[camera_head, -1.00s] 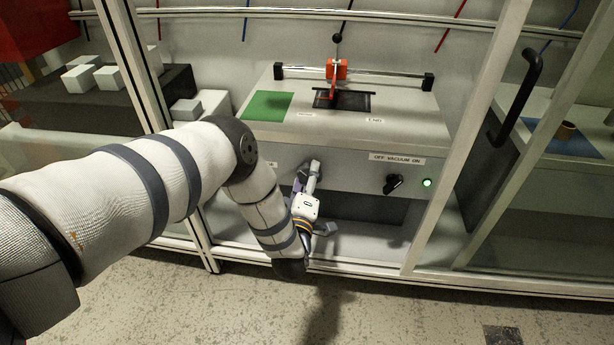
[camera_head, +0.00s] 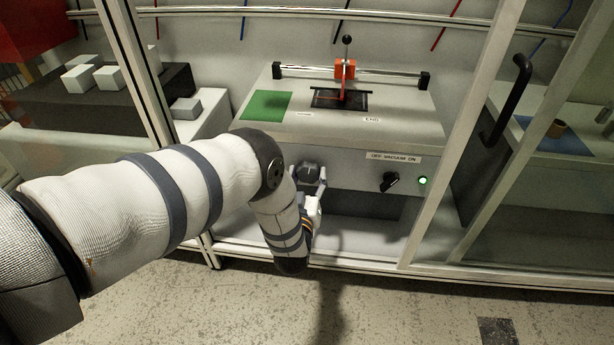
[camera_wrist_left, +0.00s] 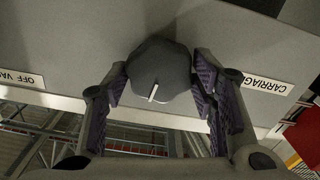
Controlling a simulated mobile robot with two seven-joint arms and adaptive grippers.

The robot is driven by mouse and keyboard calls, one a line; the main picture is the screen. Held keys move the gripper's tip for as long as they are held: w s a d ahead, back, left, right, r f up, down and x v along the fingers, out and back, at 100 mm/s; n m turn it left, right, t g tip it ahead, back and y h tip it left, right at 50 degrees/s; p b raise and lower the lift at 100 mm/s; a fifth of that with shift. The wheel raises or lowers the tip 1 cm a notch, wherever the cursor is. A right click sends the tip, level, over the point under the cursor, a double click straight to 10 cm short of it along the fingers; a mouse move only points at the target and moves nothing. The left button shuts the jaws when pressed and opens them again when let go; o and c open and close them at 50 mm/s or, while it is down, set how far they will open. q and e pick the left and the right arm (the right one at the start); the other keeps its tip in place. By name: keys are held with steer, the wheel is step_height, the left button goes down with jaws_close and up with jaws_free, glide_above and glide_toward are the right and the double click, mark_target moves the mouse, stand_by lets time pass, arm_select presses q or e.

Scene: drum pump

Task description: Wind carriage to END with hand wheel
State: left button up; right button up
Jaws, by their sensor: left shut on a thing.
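The orange carriage (camera_head: 345,69) sits on a horizontal rail (camera_head: 302,70) above a dark plate, near the rail's middle. The END label (camera_head: 372,120) is on the bench top, a little right of it and nearer to me. The hand wheel (camera_head: 307,172) is a dark grey knob on the front panel. In the left wrist view the hand wheel (camera_wrist_left: 160,68) shows a white mark line. My left gripper (camera_head: 310,181) is shut on the hand wheel, one finger on each side; the left wrist view shows both fingers (camera_wrist_left: 158,86) against it. My right gripper is out of view.
A vacuum switch (camera_head: 389,181) with a lit green lamp (camera_head: 422,180) is right of the hand wheel. A green pad (camera_head: 266,106) lies left on the bench top. Frame posts stand on both sides, and a black door handle (camera_head: 508,100) is at the right.

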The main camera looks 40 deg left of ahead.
arm_select(q)
steer(key=m, duration=0.6)
steer(key=shift+w+r+m, duration=0.1)
steer(key=shift+m, duration=0.2)
steer(key=m, duration=0.6)
steer(key=shift+d+b, duration=0.1)
steer(key=shift+b, duration=0.2)
steer(key=m+b, duration=0.1)
steer(key=m, duration=0.5)
steer(key=shift+m, duration=0.4)
steer(key=m+b, duration=0.2)
steer(key=m, duration=0.4)
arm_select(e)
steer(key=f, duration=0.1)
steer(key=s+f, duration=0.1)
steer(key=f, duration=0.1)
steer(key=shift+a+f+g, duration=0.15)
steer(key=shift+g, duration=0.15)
arm_select(q)
steer(key=shift+m, duration=0.3)
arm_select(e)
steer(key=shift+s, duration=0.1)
arm_select(q)
steer(key=o, duration=1.1)
steer(key=shift+o, duration=0.2)
steer(key=shift+f, duration=0.2)
